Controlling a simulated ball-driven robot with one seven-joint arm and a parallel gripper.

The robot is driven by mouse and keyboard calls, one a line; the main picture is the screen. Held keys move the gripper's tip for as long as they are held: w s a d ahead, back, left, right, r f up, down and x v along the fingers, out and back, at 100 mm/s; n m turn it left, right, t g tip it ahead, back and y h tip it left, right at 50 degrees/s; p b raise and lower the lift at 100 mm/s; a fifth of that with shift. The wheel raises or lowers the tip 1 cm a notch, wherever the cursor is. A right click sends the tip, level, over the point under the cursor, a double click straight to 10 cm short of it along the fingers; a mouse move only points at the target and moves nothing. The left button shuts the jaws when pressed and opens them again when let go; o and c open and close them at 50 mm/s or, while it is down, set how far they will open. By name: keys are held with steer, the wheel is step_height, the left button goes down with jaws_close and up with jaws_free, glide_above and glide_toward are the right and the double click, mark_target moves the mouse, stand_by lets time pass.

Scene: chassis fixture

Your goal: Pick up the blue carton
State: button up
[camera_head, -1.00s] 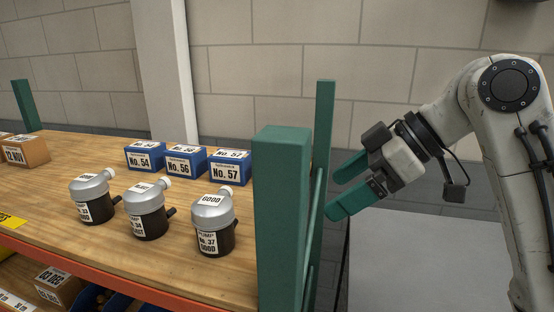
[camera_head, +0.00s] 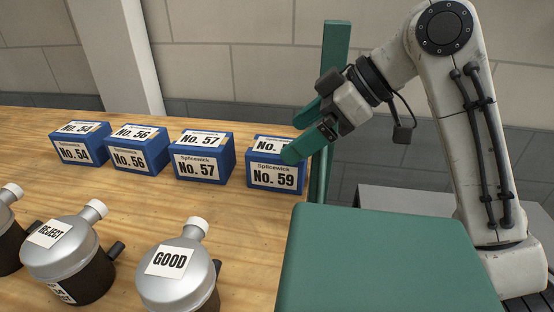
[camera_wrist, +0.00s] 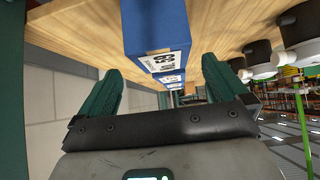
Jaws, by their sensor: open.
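Several blue cartons with white labels stand in a row on the wooden shelf: No. 54 (camera_head: 88,153), No. 56 (camera_head: 136,160), No. 57 (camera_head: 206,168) and No. 59 (camera_head: 273,180) at the right end. My gripper (camera_head: 300,132) is open and empty. In the head view it overlaps the upper right part of No. 59, hiding some of its top label. In the wrist view a blue carton (camera_wrist: 150,28) lies ahead between my open fingers (camera_wrist: 162,68), with other cartons behind it. I cannot tell whether a finger touches it.
A green post (camera_head: 333,60) rises behind my gripper, and a broad green post top (camera_head: 385,260) fills the front right. Silver pumps, including one marked GOOD (camera_head: 180,275) and one marked REJECT (camera_head: 72,250), stand in front of the cartons. Bare wood (camera_head: 150,205) lies between.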

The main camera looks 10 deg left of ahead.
mark_target(281, 146)
steer(key=shift+x, duration=1.05)
steer(key=b+x, duration=0.3)
steer(key=x, duration=0.1)
steer(key=shift+s+a+f+b, duration=0.1)
steer(key=shift+f+b, duration=0.1)
steer(key=shift+b, duration=0.2)
steer(key=shift+a+f, duration=0.2)
steer(key=shift+a, duration=0.2)
steer(key=shift+r, duration=0.1)
steer(key=c, duration=1.2)
